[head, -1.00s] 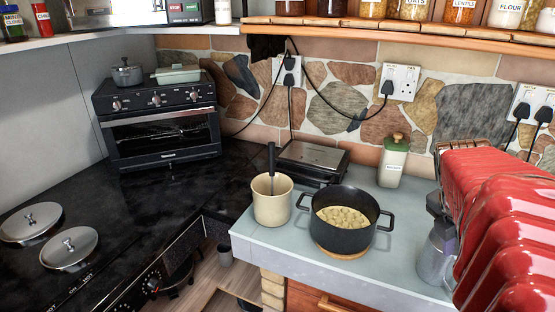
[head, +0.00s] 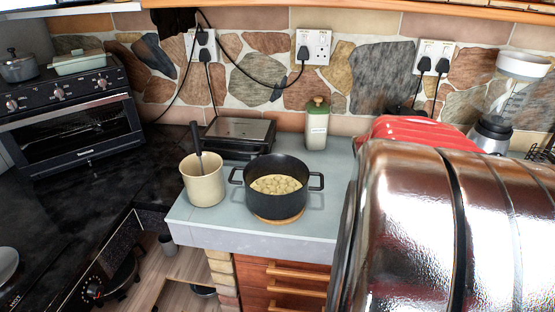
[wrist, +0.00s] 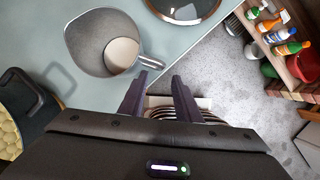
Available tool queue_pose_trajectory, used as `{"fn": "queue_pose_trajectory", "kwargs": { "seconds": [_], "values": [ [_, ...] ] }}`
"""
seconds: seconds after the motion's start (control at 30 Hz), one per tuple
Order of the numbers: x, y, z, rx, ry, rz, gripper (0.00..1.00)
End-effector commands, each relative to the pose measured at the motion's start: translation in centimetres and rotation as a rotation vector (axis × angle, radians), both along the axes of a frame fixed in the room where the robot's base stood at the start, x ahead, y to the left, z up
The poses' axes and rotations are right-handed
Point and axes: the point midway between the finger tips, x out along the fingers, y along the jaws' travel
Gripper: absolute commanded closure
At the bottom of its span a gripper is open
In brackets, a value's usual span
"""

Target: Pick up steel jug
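The steel jug (wrist: 86,45) stands on the pale worktop in the wrist view, seen from above, its inside grey and apparently empty. Its handle (wrist: 153,62) points right, toward my gripper. My gripper (wrist: 158,77) is open, with two dark fingers apart and nothing between their tips. The tips appear just short of the handle; I cannot tell the height between them. In the head view the jug is hidden behind my red and chrome arm.
A black pot of potatoes (head: 272,203) stands left of my arm, beside a cream utensil pot (head: 203,185). A round shiny-rimmed thing (wrist: 183,8) lies beyond the jug. A blender (head: 497,120) stands at right. Shelved bottles (wrist: 285,48) and floor lie right of the worktop edge.

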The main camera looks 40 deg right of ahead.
Motion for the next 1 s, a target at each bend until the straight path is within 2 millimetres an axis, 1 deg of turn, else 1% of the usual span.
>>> {"fn": "queue_pose_trajectory", "kwargs": {
  "seconds": [0.27, 0.37, 0.7, 0.8, 1.0],
  "values": [
    [0.0, 0.0, -0.1, 0.001, 0.000, 0.000, 0.70],
    [-0.1, -0.4, -0.7, 0.001, 0.001, 0.000, 0.70],
    [-0.3, -2.1, -4.2, 0.002, 0.002, 0.001, 0.70],
    [-0.3, -2.3, -4.6, 0.001, 0.000, 0.001, 0.70],
    [-0.3, -2.3, -4.6, 0.000, 0.000, 0.002, 0.70]
  ]
}}
